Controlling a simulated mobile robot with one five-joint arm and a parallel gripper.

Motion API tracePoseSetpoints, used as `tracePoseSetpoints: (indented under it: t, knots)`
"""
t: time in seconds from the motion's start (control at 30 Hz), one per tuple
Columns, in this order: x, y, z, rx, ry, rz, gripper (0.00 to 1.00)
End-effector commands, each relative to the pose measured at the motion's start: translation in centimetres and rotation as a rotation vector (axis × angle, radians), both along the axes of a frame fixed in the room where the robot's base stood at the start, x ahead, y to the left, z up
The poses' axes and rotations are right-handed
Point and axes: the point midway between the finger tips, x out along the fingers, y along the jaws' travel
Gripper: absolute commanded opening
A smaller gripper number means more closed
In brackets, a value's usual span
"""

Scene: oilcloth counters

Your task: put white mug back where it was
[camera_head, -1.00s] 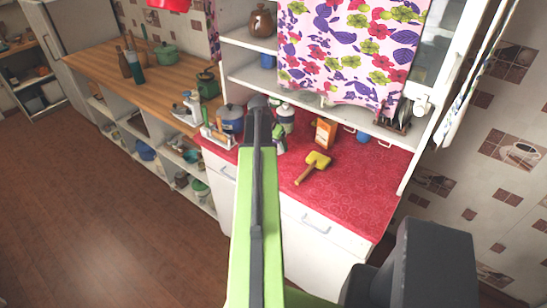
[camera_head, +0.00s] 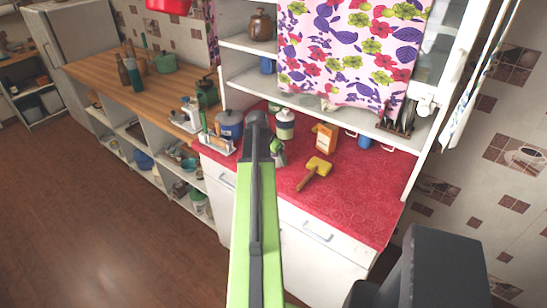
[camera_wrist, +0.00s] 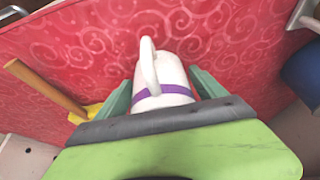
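The white mug (camera_wrist: 172,76) has a purple band and a handle that faces the wrist camera. In the wrist view it sits between the two green fingers of my gripper (camera_wrist: 162,80), which lie close against its sides. My gripper looks shut on it, over the red counter (camera_wrist: 70,42). In the head view my gripper (camera_head: 278,151) shows only as a small green and white patch beside my arm, and my arm hides most of the mug. I cannot tell whether the mug touches the counter.
A shelf with a floral cloth (camera_head: 350,50) hangs above. Bare counter lies front right.

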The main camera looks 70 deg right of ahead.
Motion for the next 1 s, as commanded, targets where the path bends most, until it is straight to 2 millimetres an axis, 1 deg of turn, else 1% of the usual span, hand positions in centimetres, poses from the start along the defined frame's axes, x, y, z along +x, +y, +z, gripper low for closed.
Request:
tracePoseSetpoints:
  t: [0.03,0.07,0.33,0.47,0.57,0.67,0.9,1.0]
  knots:
    - [0.0,0.0,0.0,0.0,0.0,0.0,0.88]
    - [0.0,0.0,0.0,0.0,0.0,0.0,0.91]
    - [0.0,0.0,0.0,0.0,0.0,0.001,0.91]
    - [0.1,0.0,0.6,0.0,0.0,0.001,0.91]
    - [0.1,0.4,1.7,0.0,-0.001,0.001,0.91]
    - [0.3,1.0,3.4,0.0,-0.001,0.001,0.91]
    - [0.8,3.1,8.8,0.0,0.0,0.003,0.91]
    - [1.0,3.9,10.6,0.0,0.0,0.002,0.91]
